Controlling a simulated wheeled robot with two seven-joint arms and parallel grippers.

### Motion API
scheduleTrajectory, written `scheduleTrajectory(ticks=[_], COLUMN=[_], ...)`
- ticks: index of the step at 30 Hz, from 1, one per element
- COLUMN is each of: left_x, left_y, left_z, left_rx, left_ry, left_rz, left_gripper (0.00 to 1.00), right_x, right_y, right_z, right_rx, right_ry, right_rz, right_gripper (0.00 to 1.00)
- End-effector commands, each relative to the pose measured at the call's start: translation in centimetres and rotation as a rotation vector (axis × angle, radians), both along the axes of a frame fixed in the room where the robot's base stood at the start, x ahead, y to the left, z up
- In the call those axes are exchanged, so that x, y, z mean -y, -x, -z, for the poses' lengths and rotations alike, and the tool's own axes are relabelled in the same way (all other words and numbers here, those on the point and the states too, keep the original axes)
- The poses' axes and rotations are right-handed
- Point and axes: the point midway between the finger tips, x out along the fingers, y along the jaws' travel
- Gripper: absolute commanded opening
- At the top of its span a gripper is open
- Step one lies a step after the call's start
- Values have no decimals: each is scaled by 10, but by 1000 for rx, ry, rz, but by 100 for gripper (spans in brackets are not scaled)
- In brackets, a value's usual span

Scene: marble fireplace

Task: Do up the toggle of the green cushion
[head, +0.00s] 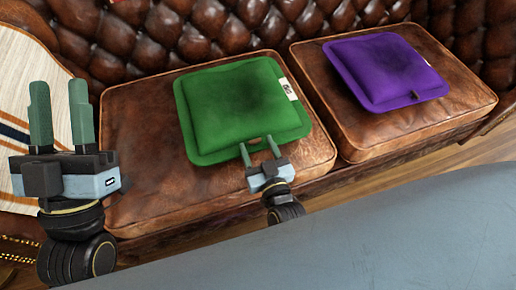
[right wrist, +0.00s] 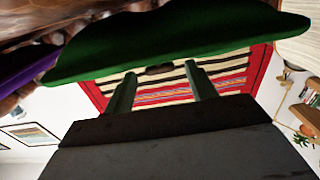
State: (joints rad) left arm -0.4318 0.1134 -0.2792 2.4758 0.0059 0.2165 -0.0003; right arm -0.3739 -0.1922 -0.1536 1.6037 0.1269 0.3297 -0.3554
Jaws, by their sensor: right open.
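The green cushion (head: 240,100) lies on the left leather seat of the sofa, with a white tag on its right edge. My right gripper (head: 258,146) is open at the cushion's front edge, its fingertips overlapping that edge in the head view. In the right wrist view the green cushion (right wrist: 190,40) fills the top, and the open fingers (right wrist: 160,82) point towards its edge. A small dark piece (right wrist: 159,69), perhaps the toggle, shows at that edge between the fingers; they are apart from it. My left gripper (head: 60,112) is open and empty, left of the cushion.
A purple cushion (head: 388,68) with a small dark toggle (head: 415,94) lies on the right leather seat (head: 440,118). The tufted sofa back (head: 150,38) rises behind. A striped cloth (head: 28,95) lies at the far left. Bare leather surrounds the green cushion.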

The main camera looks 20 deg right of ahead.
Motion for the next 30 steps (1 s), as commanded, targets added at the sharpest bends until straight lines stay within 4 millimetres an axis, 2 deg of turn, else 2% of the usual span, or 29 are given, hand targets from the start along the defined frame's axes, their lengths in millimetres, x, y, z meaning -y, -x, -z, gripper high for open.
scheduleTrajectory(ticks=[10,20,25,30], left_x=[0,0,0,3], left_y=[1,1,-1,-10], left_z=[-1,-2,-2,8], left_rx=[15,15,-1,-135], left_ry=[5,4,0,-40], left_rz=[0,-1,0,1], left_gripper=[36,36,36,36], right_x=[0,0,0,2], right_y=[-3,-3,-3,-4], right_z=[0,0,-1,-4], right_rx=[-1,-1,1,4], right_ry=[-1,-1,1,4], right_rz=[0,0,-19,-106], right_gripper=[55,12,11,11])
